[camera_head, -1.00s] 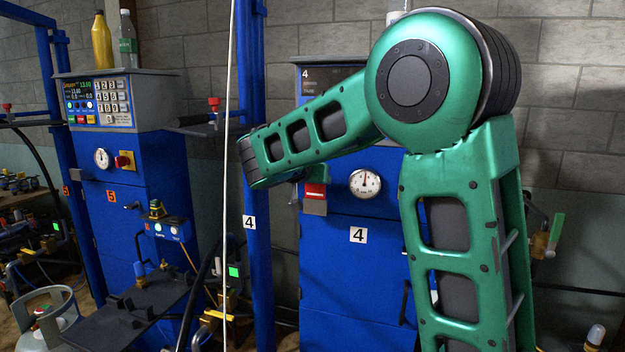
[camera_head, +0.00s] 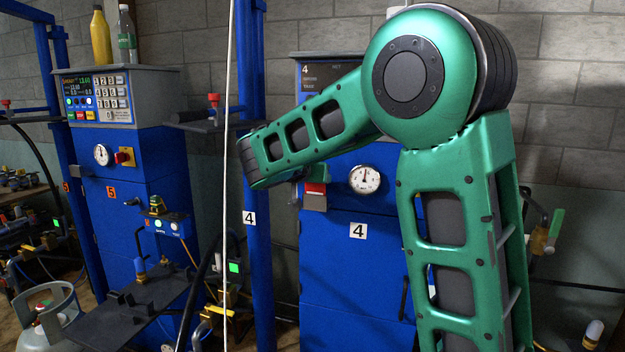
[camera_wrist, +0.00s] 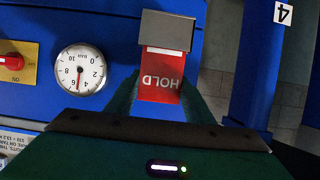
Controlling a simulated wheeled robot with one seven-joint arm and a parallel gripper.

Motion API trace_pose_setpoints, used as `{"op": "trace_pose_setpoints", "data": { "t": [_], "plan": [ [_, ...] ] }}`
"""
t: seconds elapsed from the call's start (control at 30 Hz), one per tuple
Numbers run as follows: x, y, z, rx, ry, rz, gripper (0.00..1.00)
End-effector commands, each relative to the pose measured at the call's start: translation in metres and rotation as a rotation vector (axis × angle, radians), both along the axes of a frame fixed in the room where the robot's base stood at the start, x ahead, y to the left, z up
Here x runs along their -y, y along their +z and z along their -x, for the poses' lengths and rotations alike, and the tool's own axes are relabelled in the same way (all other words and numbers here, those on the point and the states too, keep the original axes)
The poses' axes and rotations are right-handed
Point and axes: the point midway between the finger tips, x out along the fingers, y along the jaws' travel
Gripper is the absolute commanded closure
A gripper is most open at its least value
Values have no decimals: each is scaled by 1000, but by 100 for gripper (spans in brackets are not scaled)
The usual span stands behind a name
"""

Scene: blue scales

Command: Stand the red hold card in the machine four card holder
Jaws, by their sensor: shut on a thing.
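The red hold card (camera_wrist: 161,88), lettered HOLD, appears upside down in the wrist view. Its lower end, with a white strip, meets the grey card holder (camera_wrist: 167,30) on the blue machine. I cannot tell how deep the card sits in it. My gripper (camera_wrist: 160,96) is shut on the card's upper end, with green fingers at both sides. In the head view the red card (camera_head: 315,188) shows just above the holder (camera_head: 314,203), upright against the front of machine four. There my gripper (camera_head: 301,176) is largely hidden behind my green forearm.
A round gauge (camera_head: 364,179) sits right of the holder, and a blue post (camera_head: 257,250) marked 4 stands to its left. A white hose or cable (camera_head: 229,170) hangs before the post. Machine five (camera_head: 125,185) stands further left. A red switch (camera_wrist: 12,62) shows in the wrist view.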

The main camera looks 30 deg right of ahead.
Motion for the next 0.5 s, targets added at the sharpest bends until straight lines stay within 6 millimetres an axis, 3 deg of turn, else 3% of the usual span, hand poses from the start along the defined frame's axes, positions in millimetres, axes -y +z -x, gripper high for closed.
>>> {"op": "trace_pose_setpoints", "data": {
  "t": [0.5],
  "plan": [
    [0,-8,0,0,0,0,74]
  ]
}}
